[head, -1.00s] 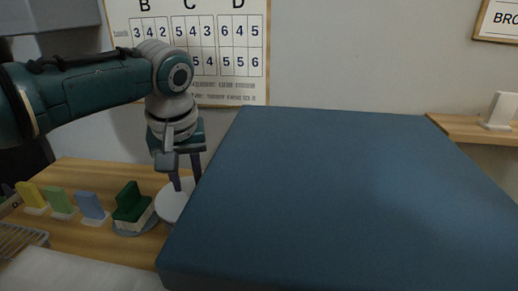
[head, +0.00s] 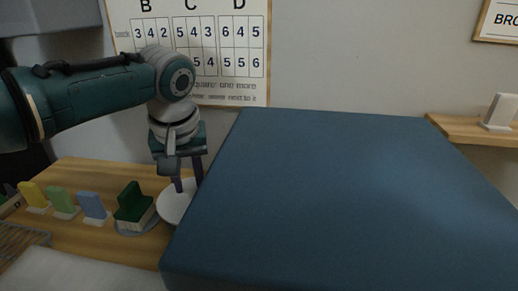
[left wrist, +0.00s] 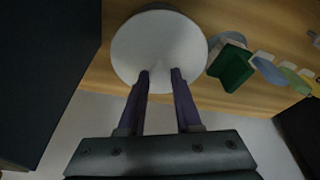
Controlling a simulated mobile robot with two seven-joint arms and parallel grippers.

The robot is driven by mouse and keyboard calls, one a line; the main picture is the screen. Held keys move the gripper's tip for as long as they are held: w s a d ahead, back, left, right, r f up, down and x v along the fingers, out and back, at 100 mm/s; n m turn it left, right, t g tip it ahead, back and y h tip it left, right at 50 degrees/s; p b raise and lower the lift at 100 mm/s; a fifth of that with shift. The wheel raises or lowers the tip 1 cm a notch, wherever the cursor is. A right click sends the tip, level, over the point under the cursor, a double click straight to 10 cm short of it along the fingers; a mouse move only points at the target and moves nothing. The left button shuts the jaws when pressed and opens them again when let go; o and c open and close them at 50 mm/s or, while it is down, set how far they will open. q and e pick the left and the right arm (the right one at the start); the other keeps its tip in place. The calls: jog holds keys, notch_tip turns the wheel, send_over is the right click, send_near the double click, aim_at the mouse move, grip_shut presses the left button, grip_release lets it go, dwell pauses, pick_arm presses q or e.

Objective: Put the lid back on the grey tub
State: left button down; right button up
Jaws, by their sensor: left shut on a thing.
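A white round lid-like disc (head: 173,207) is low over or on the wooden table, partly hidden by the big blue slab. It also shows in the left wrist view (left wrist: 140,45), where it fills the space ahead of the fingers. My left gripper (head: 189,186) points down at the disc. In the left wrist view my left gripper (left wrist: 161,73) has its two purple fingers apart at the disc's middle, shut on a small pale part there, like a knob. I cannot make out a grey tub; the disc or the slab may hide it. My right gripper is not in view.
A large blue slab (head: 340,190) blocks the middle and right. Left of the disc stand a green block (head: 131,203) on a grey-blue dish (head: 136,228), and blue (head: 92,206), green (head: 61,199) and yellow (head: 33,194) upright pieces. A wooden shelf (head: 460,127) is at right.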

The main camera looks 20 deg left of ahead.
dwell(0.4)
pick_arm(q)
jog(key=shift+c, duration=0.2)
grip_release()
dwell(0.3)
jog(key=shift+r, duration=0.1)
notch_tip(320, 180, up, 7)
jog(key=p, duration=0.8)
dwell(0.3)
jog(key=shift+c, duration=0.4)
grip_shut()
dwell(0.4)
